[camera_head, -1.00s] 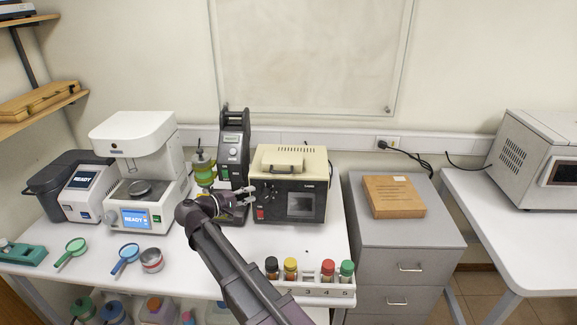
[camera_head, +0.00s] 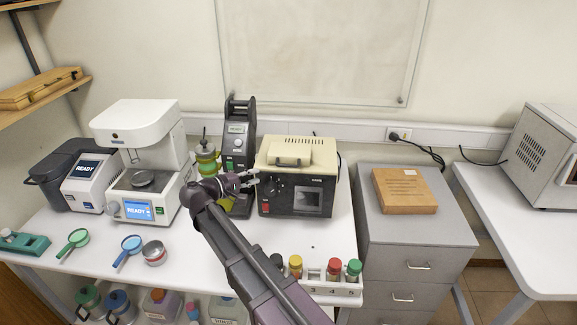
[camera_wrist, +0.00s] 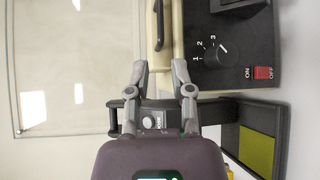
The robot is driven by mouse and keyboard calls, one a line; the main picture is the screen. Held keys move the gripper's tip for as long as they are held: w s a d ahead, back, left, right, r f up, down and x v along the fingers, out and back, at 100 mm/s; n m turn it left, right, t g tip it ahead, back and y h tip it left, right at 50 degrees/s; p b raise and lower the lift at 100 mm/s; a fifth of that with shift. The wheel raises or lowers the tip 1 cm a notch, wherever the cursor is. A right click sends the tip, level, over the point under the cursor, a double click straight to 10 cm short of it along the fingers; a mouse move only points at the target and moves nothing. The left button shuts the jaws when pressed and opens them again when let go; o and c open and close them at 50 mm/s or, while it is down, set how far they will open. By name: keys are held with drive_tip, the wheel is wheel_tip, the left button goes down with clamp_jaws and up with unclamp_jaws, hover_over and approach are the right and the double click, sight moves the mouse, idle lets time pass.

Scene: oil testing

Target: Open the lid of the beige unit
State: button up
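The beige unit has a beige lid (camera_head: 302,149) with a handle (camera_head: 291,161) on top and a dark front panel with a screen and a red switch. The lid looks shut. My gripper (camera_head: 254,180) is at the unit's left front corner, empty. In the wrist view my gripper (camera_wrist: 159,68) has its two fingers spread, just short of the unit. The lid's beige edge (camera_wrist: 167,45) and dark handle (camera_wrist: 158,18) lie ahead of the fingers, and the front panel's dial (camera_wrist: 223,53) is to the right. Contact with the unit cannot be told.
A dark upright device (camera_head: 238,140) stands close to the left of the unit, near my gripper. A rack with colour-capped vials (camera_head: 334,269) stands at the bench's front. A white READY instrument (camera_head: 137,115) is further left. A cabinet with a brown box (camera_head: 404,191) is at the right.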

sight(287, 166)
drive_tip(key=b+x, duration=0.2)
drive_tip(key=x, duration=1.1)
drive_tip(key=shift+w+d, duration=0.25)
drive_tip(key=shift+d, duration=0.1)
